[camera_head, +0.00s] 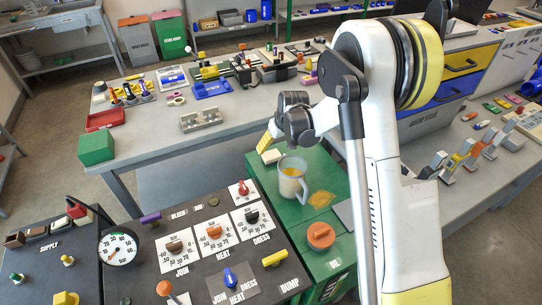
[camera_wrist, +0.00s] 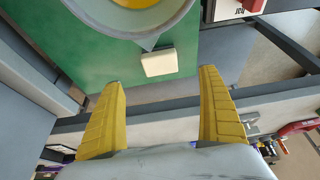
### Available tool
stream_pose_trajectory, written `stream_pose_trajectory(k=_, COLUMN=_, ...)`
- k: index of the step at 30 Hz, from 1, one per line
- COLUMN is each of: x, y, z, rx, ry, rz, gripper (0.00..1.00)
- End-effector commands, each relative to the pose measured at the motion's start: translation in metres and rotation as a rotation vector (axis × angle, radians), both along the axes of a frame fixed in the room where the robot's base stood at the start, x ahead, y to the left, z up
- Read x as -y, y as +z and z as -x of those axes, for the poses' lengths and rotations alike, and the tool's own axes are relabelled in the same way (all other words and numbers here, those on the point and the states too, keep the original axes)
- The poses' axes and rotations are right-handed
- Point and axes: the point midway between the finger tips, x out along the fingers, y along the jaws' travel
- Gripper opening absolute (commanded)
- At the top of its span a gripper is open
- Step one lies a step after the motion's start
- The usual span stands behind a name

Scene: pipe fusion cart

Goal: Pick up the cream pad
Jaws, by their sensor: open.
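The cream pad (camera_wrist: 159,62) is a small pale rounded block on the green cart top (camera_wrist: 70,35), close to its edge. It also shows in the head view (camera_head: 271,157), just below my gripper's yellow finger. My gripper (camera_wrist: 161,78) is open and empty. Its two yellow fingers stand wide apart, and the pad appears between and beyond their tips in the wrist view. In the head view my gripper (camera_head: 265,143) is over the far left corner of the green cart. I cannot tell the exact height of the tips above the pad.
A grey mug (camera_head: 292,181) stands right beside the pad; its round rim (camera_wrist: 130,20) fills the top of the wrist view. An orange knob (camera_head: 321,236) is nearer on the cart. A black control panel (camera_head: 190,250) lies left, and a grey workbench (camera_head: 150,150) stands behind.

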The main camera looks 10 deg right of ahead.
Motion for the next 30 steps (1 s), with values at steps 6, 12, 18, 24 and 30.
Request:
stream_pose_trajectory(k=6, x=-0.003, y=-0.036, z=-0.014, rx=0.0, ry=0.0, rz=0.0, gripper=0.88)
stream_pose_trajectory(k=12, x=-0.004, y=-0.047, z=-0.019, rx=0.0, ry=-0.001, rz=0.0, gripper=0.88)
stream_pose_trajectory(k=18, x=-0.007, y=-0.073, z=-0.031, rx=0.0, ry=-0.001, rz=0.0, gripper=0.88)
stream_pose_trajectory(k=24, x=-0.008, y=-0.09, z=-0.039, rx=0.0, ry=-0.001, rz=0.0, gripper=0.88)
stream_pose_trajectory(k=30, x=-0.008, y=-0.089, z=-0.039, rx=0.0, ry=-0.001, rz=0.0, gripper=0.77)
